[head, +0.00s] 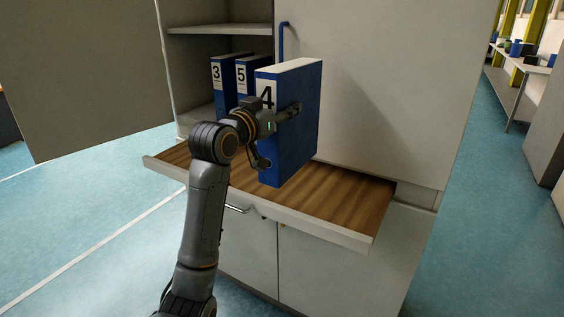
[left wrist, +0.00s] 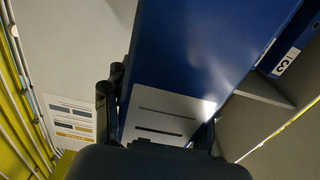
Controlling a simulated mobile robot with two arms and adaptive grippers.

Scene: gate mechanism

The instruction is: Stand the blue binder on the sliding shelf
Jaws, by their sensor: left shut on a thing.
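The blue binder (head: 300,120), marked 4, is upright in front of the cabinet. My left gripper (head: 280,136) is shut on it from the left, with a finger on its broad side. In the left wrist view the binder (left wrist: 190,60) fills the middle between the fingers of the gripper (left wrist: 158,122). The sliding shelf (head: 340,202) is a wood-topped board pulled out from the cabinet. The binder's lower edge shows over the shelf; I cannot tell whether it touches. My right gripper is not in view.
Binders 3 (head: 217,80) and 5 (head: 241,78) stand inside the open left part of the cabinet. A grey door panel (head: 408,90) with a blue handle (head: 283,42) closes the right part. Bare wood lies right of the binder. Another grey panel (head: 80,75) stands at left.

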